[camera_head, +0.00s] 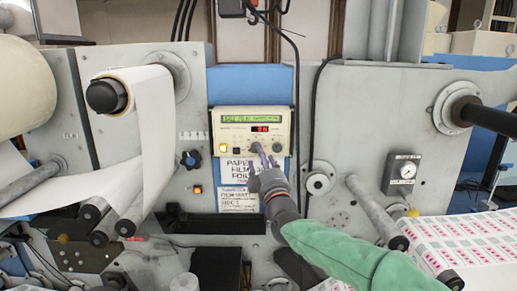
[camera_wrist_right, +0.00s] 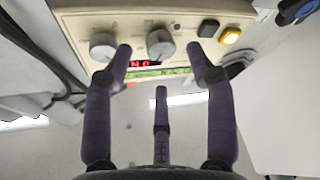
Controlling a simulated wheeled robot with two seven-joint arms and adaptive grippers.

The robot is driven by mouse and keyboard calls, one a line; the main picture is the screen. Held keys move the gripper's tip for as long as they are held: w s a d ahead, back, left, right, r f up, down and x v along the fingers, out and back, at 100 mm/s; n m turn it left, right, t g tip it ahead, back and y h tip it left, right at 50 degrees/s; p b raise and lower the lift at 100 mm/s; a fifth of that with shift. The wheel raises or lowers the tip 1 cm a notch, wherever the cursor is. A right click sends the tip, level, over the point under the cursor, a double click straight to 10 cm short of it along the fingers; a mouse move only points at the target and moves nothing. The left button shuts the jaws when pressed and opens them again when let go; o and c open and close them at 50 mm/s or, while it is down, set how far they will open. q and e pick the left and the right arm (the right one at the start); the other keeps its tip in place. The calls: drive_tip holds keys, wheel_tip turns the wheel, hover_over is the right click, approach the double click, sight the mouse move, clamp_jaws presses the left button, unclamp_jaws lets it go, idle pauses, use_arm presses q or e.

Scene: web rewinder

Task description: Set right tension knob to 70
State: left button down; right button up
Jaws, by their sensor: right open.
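The cream control box (camera_head: 231,131) has a green text strip, a small red number display (camera_head: 260,129) and two grey knobs. The right knob (camera_head: 277,148) sits at the box's right side; the wrist view, turned over, shows it at left (camera_wrist_right: 102,45). The other knob (camera_wrist_right: 160,42) is in the middle of the wrist view. My right gripper (camera_head: 265,156) is open in front of the box. In the wrist view its two long fingers (camera_wrist_right: 158,49) point either side of the middle knob, and the right knob lies outside them. I cannot read the display surely. My left gripper is out of view.
An orange-lit button (camera_wrist_right: 230,36) and a black button (camera_wrist_right: 208,28) sit beside the knobs. A paper roll (camera_head: 128,90) stands to the left.

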drive_tip(key=shift+p+x, duration=0.6)
drive_tip(key=shift+x, duration=1.15)
drive_tip(key=c, duration=1.1)
